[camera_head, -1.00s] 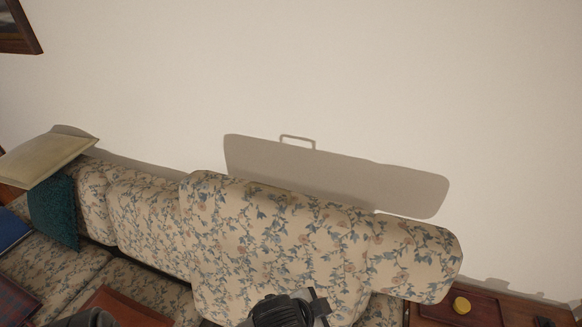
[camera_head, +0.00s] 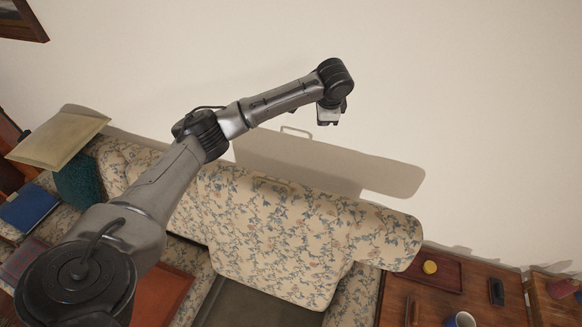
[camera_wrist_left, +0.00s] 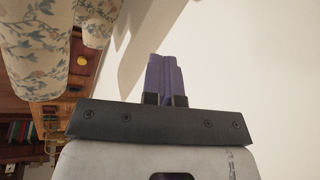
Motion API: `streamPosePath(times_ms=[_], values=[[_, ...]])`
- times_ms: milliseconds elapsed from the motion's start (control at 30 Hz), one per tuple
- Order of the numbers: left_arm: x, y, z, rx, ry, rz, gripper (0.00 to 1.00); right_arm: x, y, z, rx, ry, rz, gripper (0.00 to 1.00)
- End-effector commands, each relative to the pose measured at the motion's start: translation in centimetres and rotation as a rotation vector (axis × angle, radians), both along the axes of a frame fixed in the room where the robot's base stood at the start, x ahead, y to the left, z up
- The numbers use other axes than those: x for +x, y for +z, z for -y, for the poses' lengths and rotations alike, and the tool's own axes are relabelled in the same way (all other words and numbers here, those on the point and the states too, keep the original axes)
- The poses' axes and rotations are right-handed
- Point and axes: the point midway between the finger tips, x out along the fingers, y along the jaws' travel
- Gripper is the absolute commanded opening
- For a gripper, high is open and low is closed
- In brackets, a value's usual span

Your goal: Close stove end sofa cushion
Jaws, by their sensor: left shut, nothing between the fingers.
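The floral sofa cushion (camera_head: 270,235) at the right end of the sofa stands raised against the backrest in the head view. A dark recess (camera_head: 245,308) shows below it. Floral fabric (camera_wrist_left: 35,50) fills the upper left of that view. My right gripper is not in view.
A pale pillow (camera_head: 58,137) and teal pillow (camera_head: 80,180) lie at the left of the sofa. A wooden side table (camera_head: 405,290) stands at the right, with a yellow item (camera_head: 430,267) and a mug (camera_head: 460,319). The wall area around the gripper is clear.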

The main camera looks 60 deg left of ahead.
Motion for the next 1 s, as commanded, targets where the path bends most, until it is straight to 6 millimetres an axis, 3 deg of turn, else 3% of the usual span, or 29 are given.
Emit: streamPosePath(times_ms=[33, 100, 300, 633, 933, 1000], values=[[-1.4, -2.4, -1.4, -0.071, -0.001, -0.127, 0.00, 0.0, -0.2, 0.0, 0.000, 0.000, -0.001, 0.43], [-3.1, -4.4, -2.0, -0.193, -0.051, -0.269, 0.00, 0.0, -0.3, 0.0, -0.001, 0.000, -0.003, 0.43], [-5.7, -4.9, -0.6, -0.464, -0.344, -0.455, 0.00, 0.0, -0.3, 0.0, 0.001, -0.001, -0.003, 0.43], [-6.4, -5.5, -0.2, -0.493, -0.541, -0.490, 0.00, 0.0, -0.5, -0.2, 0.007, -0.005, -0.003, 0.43], [-7.9, -9.9, 0.5, -0.493, -0.542, -0.490, 0.00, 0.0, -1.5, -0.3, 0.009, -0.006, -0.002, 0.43], [-8.3, -10.7, 0.6, -0.491, -0.540, -0.491, 0.00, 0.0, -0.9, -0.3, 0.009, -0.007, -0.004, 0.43]])
